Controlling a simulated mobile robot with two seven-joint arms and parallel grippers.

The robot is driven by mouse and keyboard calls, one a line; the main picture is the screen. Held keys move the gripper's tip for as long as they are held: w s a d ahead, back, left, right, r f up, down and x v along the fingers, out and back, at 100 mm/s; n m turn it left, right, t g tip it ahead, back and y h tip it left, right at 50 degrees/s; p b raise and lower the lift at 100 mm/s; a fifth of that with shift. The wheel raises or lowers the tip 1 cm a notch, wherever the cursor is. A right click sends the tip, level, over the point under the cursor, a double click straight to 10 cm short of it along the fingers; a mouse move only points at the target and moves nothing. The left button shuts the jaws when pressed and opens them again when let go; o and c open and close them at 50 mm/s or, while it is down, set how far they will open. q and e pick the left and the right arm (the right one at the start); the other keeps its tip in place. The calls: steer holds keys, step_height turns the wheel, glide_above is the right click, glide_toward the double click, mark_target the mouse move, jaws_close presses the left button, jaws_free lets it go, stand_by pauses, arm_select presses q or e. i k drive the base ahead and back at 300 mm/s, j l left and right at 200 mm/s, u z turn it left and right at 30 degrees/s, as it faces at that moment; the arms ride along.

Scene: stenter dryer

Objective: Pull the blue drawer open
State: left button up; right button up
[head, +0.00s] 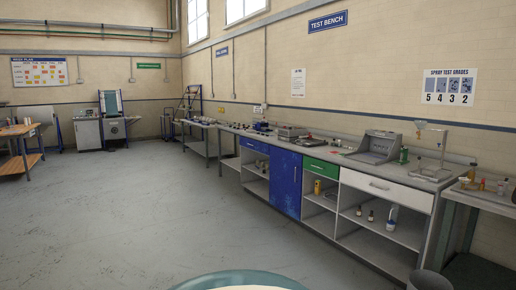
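The blue drawer (255,146) is at the left end of the long bench, under the worktop. It looks shut, flush with the bench front, and it is small in the head view, so its handle is hard to make out. An open shelf space lies below it. Neither of my grippers shows in the head view.
A tall blue door (286,184) stands right of the drawer, then a green drawer (321,168) and a white drawer (386,189). Instruments crowd the worktop. A grey bin (429,281) is at the lower right. The floor (150,215) before the bench is clear.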

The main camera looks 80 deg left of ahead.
mark_target(259, 146)
steer(key=u, duration=2.7)
steer(key=i+j+u, duration=0.1)
steer(key=i+u, duration=0.2)
steer(key=i, duration=0.65)
steer(key=i+u, duration=0.1)
steer(key=i, duration=6.65)
steer(key=i+z, duration=0.25)
steer(key=i, duration=0.2)
steer(key=i+j+z, duration=0.25)
steer(key=i, duration=0.25)
steer(key=i+j+z, duration=0.25)
steer(key=i, duration=0.2)
